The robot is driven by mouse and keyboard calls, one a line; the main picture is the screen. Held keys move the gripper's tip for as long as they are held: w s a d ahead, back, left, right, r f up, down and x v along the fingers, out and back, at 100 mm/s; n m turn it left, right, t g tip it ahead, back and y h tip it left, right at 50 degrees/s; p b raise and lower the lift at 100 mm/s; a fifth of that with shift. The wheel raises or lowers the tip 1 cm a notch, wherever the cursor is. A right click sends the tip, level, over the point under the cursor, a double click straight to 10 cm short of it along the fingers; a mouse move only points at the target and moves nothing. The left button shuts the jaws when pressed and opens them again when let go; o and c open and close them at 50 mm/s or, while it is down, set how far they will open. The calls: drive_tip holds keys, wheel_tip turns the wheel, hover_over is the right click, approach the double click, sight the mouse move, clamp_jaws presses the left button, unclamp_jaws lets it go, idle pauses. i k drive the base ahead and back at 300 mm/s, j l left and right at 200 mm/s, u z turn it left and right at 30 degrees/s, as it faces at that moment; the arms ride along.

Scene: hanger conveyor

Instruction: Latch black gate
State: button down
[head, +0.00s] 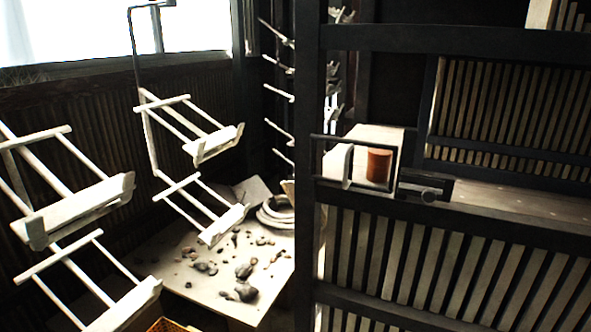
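The black gate (309,240) fills the right half of the head view, with a tall dark post, dark rails and pale upright slats. A dark bolt-like latch piece with a rounded knob (430,194) sits on the middle rail, right of an opening framed by a thin dark bar. Whether the latch is engaged cannot be told from here. My gripper is not in view.
An orange-brown cylinder (378,166) and a pale block show behind the framed opening. White hanger racks (80,211) hang at the left. A pale board (192,262) with dark stones and a coiled hose (277,214) lies low in the middle.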

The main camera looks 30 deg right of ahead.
sight(430, 195)
drive_tip(key=z, duration=1.55)
drive_tip(key=k+j+u, duration=0.1)
drive_tip(key=j+u, duration=0.25)
drive_tip(key=k+j+u, duration=0.1)
drive_tip(key=j+u, duration=0.25)
drive_tip(key=l, duration=0.15)
